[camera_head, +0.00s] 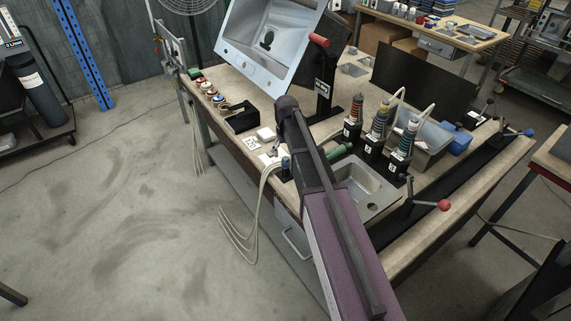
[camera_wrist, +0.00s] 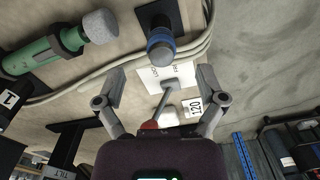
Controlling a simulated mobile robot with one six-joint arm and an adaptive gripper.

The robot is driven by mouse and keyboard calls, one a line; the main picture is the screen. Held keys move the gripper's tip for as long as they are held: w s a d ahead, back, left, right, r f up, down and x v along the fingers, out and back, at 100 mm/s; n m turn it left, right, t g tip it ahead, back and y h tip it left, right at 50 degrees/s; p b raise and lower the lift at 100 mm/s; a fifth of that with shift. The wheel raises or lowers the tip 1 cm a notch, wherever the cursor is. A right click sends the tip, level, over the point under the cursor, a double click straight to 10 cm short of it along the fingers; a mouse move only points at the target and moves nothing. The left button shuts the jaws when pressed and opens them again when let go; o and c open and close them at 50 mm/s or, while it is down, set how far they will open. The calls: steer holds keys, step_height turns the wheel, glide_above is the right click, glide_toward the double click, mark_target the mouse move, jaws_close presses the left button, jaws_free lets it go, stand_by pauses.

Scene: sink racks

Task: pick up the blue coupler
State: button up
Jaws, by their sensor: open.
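The blue coupler (camera_wrist: 160,46) is a short grey cylinder with a blue band, standing on a black square pad near the top of the wrist view. In the head view it is the small dark, blue-tinted cylinder (camera_head: 286,168) at the bench's front edge, just left of my arm. My gripper (camera_wrist: 162,82) is open, with its two fingers spread wide. The coupler lies beyond the fingertips, roughly centred between them, and nothing is held. In the head view my arm largely hides the gripper.
A green cylinder with a grey head (camera_wrist: 62,50) lies left of the coupler. Pale cables (camera_wrist: 118,62) run along the bench close by. A white card (camera_wrist: 165,76), a thin red-handled tool (camera_wrist: 160,108) and a "120" label (camera_wrist: 191,108) lie below. A sink basin (camera_head: 367,188) is right of my arm.

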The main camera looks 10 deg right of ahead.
mark_target(286, 158)
steer(key=shift+w+f+b, duration=0.15)
steer(key=shift+f+b, duration=1.9)
steer(key=shift+f, duration=0.25)
steer(key=c, duration=1.1)
